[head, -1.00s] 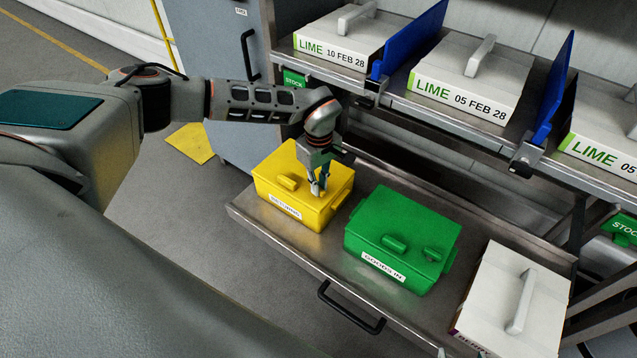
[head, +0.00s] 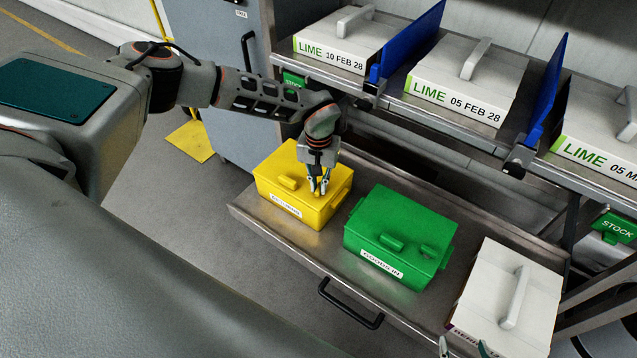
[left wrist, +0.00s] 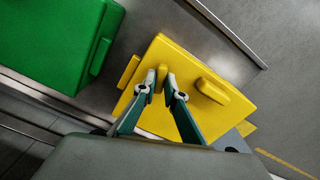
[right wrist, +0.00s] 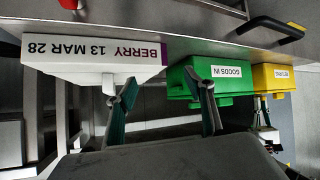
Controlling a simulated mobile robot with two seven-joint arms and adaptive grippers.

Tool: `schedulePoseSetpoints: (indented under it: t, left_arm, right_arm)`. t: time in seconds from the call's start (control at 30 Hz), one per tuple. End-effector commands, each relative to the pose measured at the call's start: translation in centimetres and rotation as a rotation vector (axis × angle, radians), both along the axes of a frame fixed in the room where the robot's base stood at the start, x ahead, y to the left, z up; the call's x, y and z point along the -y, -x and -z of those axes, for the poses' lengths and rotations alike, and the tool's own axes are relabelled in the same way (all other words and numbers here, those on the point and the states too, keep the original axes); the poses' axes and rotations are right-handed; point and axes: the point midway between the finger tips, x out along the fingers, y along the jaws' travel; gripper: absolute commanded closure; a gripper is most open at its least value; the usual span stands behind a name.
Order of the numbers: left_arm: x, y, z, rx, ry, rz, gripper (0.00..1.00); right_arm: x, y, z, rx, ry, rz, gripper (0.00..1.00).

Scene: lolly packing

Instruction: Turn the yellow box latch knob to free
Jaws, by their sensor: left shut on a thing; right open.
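The yellow box (head: 330,192) stands lid up on the metal shelf, with a raised handle (head: 287,182) on its lid. My left gripper (head: 319,188) points down at the right part of that lid. In the left wrist view its fingertips (left wrist: 163,82) are shut on the latch knob (left wrist: 161,88), a small yellow tab. The fingers partly hide the knob, so its exact angle is hard to tell. My right gripper (right wrist: 155,85) is open and empty, with a white berry box and the green box beyond its fingers. Only its fingertips show at the head view's bottom edge.
The green box (head: 395,225) stands just right of the yellow box, with a narrow gap. A white berry box (head: 515,285) is further right. White lime boxes (head: 455,85) and blue dividers (head: 408,40) sit on the rack above. A black handle (head: 350,305) is on the shelf front.

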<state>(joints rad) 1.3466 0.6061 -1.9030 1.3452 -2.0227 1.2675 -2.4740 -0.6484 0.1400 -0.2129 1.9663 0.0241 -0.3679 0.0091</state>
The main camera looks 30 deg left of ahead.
Motion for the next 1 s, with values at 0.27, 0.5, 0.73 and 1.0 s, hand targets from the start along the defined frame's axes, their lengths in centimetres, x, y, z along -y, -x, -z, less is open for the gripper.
schedulePoseSetpoints:
  t: [0.27,0.5,0.73,1.0]
  left_arm:
    - [0.02,-0.09,-0.12,0.002,0.000,0.211,1.00]
    - [0.04,-0.07,-0.07,0.002,0.000,0.325,1.00]
    - [0.07,-0.07,-0.07,0.001,0.001,0.371,1.00]
    - [0.08,-0.07,-0.07,0.001,0.001,0.379,1.00]
  right_arm:
    - [0.05,0.13,0.04,-0.005,0.002,0.001,0.47]
    - [0.07,0.17,0.07,-0.007,0.002,0.001,0.47]
    - [0.07,0.15,0.01,-0.006,0.002,0.001,0.47]
    - [0.05,0.03,-0.23,-0.002,0.001,0.000,0.47]
